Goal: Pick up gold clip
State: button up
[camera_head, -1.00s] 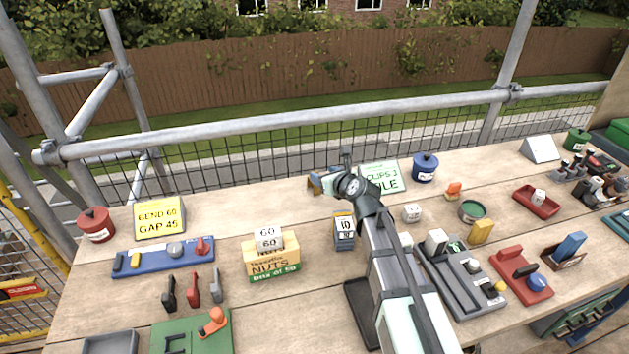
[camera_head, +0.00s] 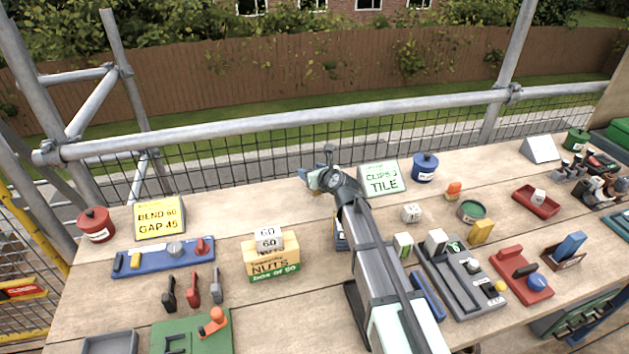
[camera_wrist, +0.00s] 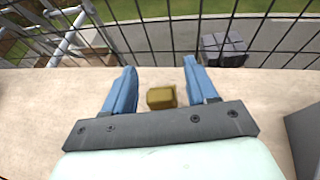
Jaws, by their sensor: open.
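The gold clip (camera_wrist: 161,97) is a small gold block on the wooden boards near the back edge. In the wrist view it shows between my two blue fingers, with a gap on each side. My gripper (camera_wrist: 160,72) is open and empty, above or around the clip; I cannot tell how high it is. In the head view my gripper (camera_head: 318,181) is at the back of the bench, left of the "CLIPS 3 TILE" sign (camera_head: 382,178). There I cannot make out the clip clearly.
A wire mesh guard (camera_wrist: 140,38) stands behind the back edge. A grey block (camera_wrist: 305,135) is close on the right in the wrist view. The nuts box (camera_head: 272,262) stands to the front left. The boards left of my gripper are clear.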

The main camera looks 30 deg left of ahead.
jog(key=c, duration=1.1)
jog(key=shift+o, duration=0.2)
